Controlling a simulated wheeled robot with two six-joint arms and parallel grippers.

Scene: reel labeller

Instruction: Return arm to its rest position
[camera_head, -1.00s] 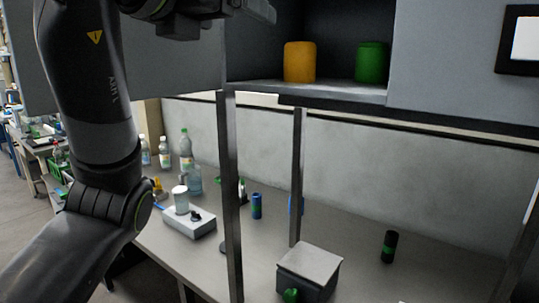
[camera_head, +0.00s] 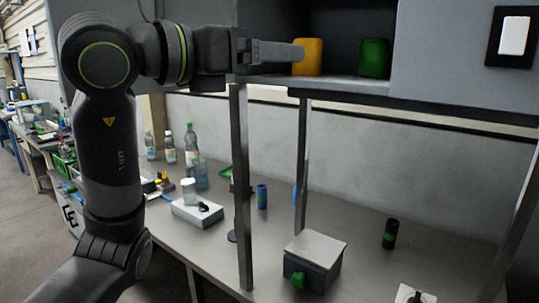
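My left arm comes in from the left and rises high over the bench. My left gripper (camera_head: 282,54) points right in front of the cupboard opening, level with the orange reel or can (camera_head: 309,58). Its tip overlaps the orange thing in the view; I cannot tell whether they touch. The gripper is seen side-on, so its finger gap does not show. A green can (camera_head: 374,58) stands to the right on the same shelf (camera_head: 345,87). My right gripper is not in view.
Below are a metal bench (camera_head: 350,225), upright posts (camera_head: 242,180), a grey box (camera_head: 316,258), a dark cylinder (camera_head: 390,233), a blue cylinder (camera_head: 262,197), a white device (camera_head: 197,213) and several bottles (camera_head: 191,145). A switch panel (camera_head: 513,36) is on the right wall.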

